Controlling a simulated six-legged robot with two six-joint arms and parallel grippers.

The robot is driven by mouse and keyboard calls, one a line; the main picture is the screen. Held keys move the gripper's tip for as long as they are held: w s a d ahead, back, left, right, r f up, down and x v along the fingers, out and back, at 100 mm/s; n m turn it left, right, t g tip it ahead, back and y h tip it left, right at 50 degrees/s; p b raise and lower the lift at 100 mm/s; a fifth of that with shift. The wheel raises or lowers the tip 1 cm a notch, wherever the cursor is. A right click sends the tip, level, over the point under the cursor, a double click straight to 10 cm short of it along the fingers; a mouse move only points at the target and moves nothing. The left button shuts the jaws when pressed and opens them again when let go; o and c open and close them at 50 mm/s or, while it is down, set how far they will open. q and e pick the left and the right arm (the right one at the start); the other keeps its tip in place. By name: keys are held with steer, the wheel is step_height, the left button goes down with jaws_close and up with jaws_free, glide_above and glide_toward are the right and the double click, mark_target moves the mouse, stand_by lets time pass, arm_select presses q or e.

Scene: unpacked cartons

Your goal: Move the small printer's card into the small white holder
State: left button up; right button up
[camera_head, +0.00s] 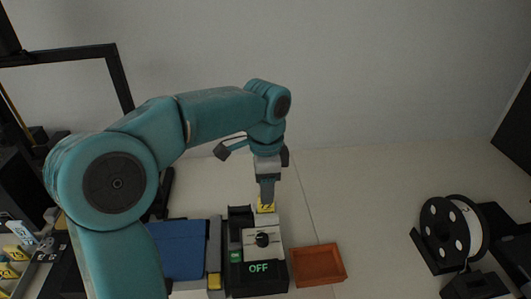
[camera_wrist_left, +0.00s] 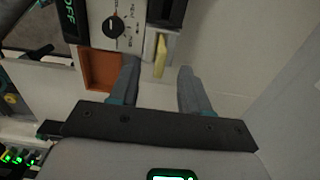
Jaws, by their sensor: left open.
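My left gripper (camera_head: 267,198) points down just behind a device with a knob and a green OFF display (camera_head: 262,268). A yellow card (camera_head: 266,208) stands at the back of this device, right below the fingertips. In the left wrist view the gripper (camera_wrist_left: 158,72) is open, its two fingers apart. The yellow card (camera_wrist_left: 160,55) shows upright and edge-on beyond the gap between them, beside a pale part of the device. I cannot tell whether this pale part is the small white holder. No contact between fingers and card is visible. My right gripper is not in view.
An orange tray (camera_head: 318,266) lies right of the device, and a blue-topped block (camera_head: 183,248) stands left of it. Several yellow, white and blue cards (camera_head: 20,253) stand at the far left. A black-framed spool (camera_head: 457,230) stands at right. The table between tray and spool is clear.

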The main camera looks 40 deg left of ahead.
arm_select(q)
step_height(320, 180, up, 12)
steer(key=p, duration=0.1)
steer(key=shift+p, duration=0.4)
